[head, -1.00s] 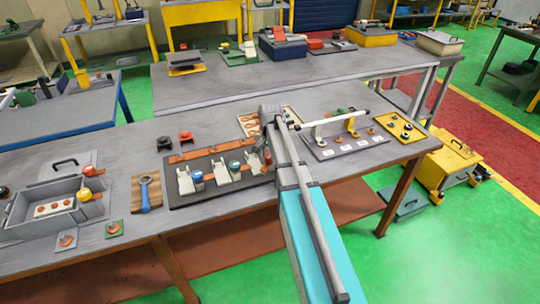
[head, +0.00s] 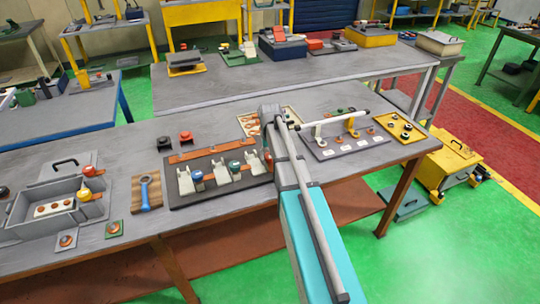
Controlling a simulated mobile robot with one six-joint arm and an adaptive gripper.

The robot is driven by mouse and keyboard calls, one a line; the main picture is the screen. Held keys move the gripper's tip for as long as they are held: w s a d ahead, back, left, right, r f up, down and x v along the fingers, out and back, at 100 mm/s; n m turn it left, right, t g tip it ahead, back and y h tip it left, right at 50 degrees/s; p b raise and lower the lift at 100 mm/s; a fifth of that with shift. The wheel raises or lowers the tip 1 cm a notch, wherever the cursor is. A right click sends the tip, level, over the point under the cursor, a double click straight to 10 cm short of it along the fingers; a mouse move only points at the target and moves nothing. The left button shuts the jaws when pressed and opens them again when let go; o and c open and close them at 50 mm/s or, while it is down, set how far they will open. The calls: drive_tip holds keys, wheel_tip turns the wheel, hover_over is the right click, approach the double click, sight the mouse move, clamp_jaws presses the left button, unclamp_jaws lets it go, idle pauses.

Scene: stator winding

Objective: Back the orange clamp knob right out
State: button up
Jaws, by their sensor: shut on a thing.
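My gripper (head: 268,146) points down beside the arm link at the right end of the dark fixture board (head: 215,198). It is small and partly hidden by my arm. It is shut on what looks like the orange clamp knob (head: 268,162), of which only a sliver shows. The board carries several pale cradles; a blue knob (head: 196,177) and a teal knob (head: 234,167) stand beside the left and middle ones. The contact between jaws and knob is not clear to see.
A grey board with a white handle and a yellow hook (head: 351,127) lies right of my arm. A red part (head: 186,136) stands behind the board.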

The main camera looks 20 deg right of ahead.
drive_tip(key=n, duration=0.4)
drive_tip(key=shift+s+n, duration=0.1)
drive_tip(key=shift+n, duration=0.2)
drive_tip(key=n, duration=1.5)
drive_tip(key=o, duration=1.1)
drive_tip(key=shift+m, duration=0.3)
